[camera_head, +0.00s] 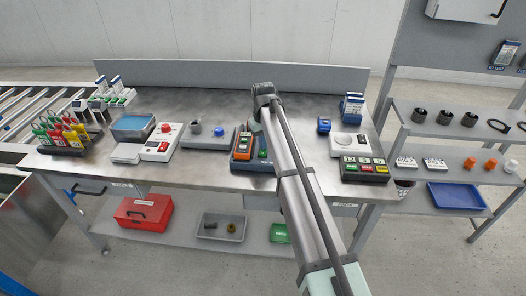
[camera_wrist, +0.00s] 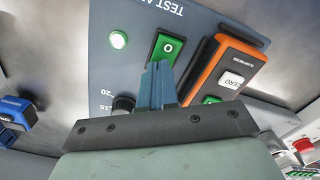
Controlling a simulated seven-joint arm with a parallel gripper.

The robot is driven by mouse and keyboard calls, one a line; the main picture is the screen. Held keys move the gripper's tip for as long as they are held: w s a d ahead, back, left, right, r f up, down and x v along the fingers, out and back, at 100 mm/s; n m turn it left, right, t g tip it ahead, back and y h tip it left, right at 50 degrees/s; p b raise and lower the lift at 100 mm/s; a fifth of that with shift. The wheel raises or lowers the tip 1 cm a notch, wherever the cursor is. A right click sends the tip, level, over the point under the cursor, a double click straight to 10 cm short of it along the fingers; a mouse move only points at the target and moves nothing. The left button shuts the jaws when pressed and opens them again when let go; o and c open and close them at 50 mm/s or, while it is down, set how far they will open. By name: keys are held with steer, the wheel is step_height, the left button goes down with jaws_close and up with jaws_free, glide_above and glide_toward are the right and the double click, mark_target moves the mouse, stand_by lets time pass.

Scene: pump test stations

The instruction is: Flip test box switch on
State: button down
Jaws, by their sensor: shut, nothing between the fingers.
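The test box (camera_wrist: 108,70) is a blue-grey panel lettered "TEST", seen upside down in the wrist view. It bears a green rocker switch (camera_wrist: 168,46) marked O, a lit green lamp (camera_wrist: 119,40) and a black knob (camera_wrist: 123,104). My gripper (camera_wrist: 160,66) is shut and empty, its blue fingertips at the lower edge of the switch; I cannot tell whether they touch it. The fingers hide part of the switch and panel. In the head view the test box (camera_head: 262,167) sits mid-bench, partly behind my arm.
An orange meter (camera_wrist: 222,68) with a ZERO button lies close beside the switch; it also shows in the head view (camera_head: 243,146). A black box with coloured buttons (camera_head: 364,168) stands right. The bench's back is mostly clear.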

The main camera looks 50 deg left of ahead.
steer(key=shift+r, duration=3.4)
